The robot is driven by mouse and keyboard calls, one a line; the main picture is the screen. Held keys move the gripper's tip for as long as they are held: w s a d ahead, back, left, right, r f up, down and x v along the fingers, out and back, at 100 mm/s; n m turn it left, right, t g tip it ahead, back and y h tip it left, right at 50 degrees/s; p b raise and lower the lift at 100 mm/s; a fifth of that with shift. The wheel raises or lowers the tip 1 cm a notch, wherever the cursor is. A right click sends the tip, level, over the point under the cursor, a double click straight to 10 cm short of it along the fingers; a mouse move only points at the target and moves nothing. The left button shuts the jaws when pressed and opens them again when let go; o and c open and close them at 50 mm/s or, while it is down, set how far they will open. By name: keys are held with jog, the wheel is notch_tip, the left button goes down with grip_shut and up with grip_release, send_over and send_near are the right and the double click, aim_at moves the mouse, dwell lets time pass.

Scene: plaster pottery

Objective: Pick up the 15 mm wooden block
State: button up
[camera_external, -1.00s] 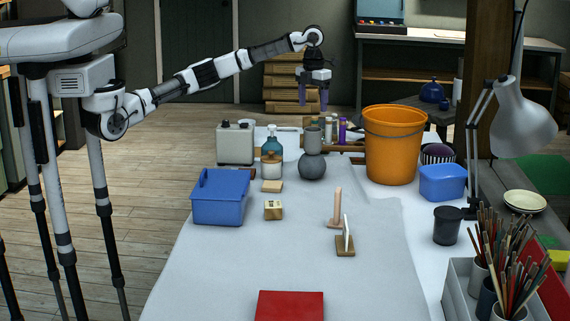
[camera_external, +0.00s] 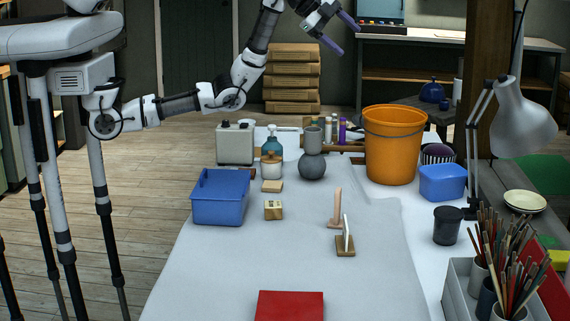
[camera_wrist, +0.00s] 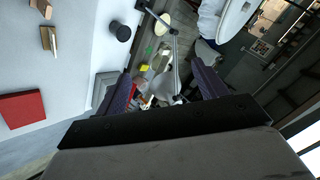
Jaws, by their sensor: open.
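I cannot read a size on either. My gripper (camera_external: 341,32) is high above the far end of the table, well away from both. It is open and empty, with its purple fingers apart and tilted down to the right. In the wrist view my gripper (camera_wrist: 160,70) shows both fingers spread with nothing between them. Neither wooden piece can be made out clearly there.
A blue bin (camera_external: 220,198), a grey vase (camera_external: 312,166), an orange bucket (camera_external: 391,145) and a desk lamp (camera_external: 525,118) stand around the table. A pink upright piece (camera_external: 337,208) and a red slab (camera_external: 290,306) are nearer.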

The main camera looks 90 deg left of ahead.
notch_tip(320, 180, up, 4)
jog(key=s+d+r+n+t, duration=0.1)
jog(key=s+d+n+t, duration=0.1)
jog(key=n, duration=0.4)
jog(key=m+g+p, duration=0.1)
jog(key=m+g, duration=1.1)
jog(key=m, duration=1.8)
send_over(275, 204)
notch_tip(275, 204, down, 39)
jog(key=shift+h, duration=0.4)
notch_tip(275, 204, down, 8)
jog(key=shift+d+f+p, duration=0.1)
jog(key=shift+p, duration=0.55)
jog(key=shift+f+p, duration=0.95)
jog(key=shift+f, duration=1.95)
jog(key=c, duration=1.1)
jog(key=shift+r, duration=0.1)
